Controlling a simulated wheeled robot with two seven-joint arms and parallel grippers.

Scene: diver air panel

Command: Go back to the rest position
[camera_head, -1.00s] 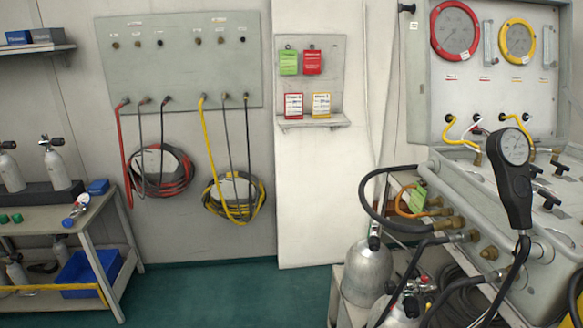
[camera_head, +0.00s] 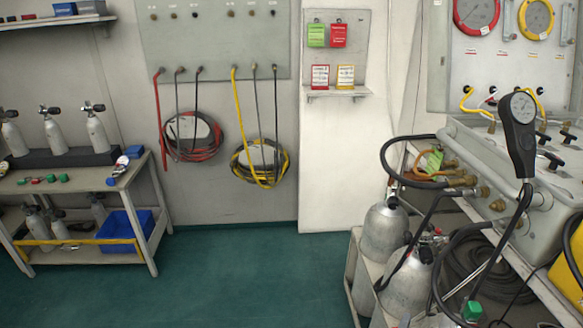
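Neither of my grippers shows in the head view, and no part of my arms is in sight. The air panel (camera_head: 510,75) with a red-rimmed gauge (camera_head: 477,12) and a yellow-rimmed gauge (camera_head: 536,17) stands at the right. A black handheld gauge (camera_head: 521,135) with a hose hangs upright in front of it. Grey cylinders (camera_head: 385,235) stand below the panel, with black hoses around them.
A workbench (camera_head: 75,185) with several small cylinders (camera_head: 55,132) and a blue bin (camera_head: 124,228) stands at the left. Red hoses (camera_head: 193,137) and yellow hoses (camera_head: 259,160) hang on the wall. The green floor (camera_head: 230,280) between bench and panel is clear.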

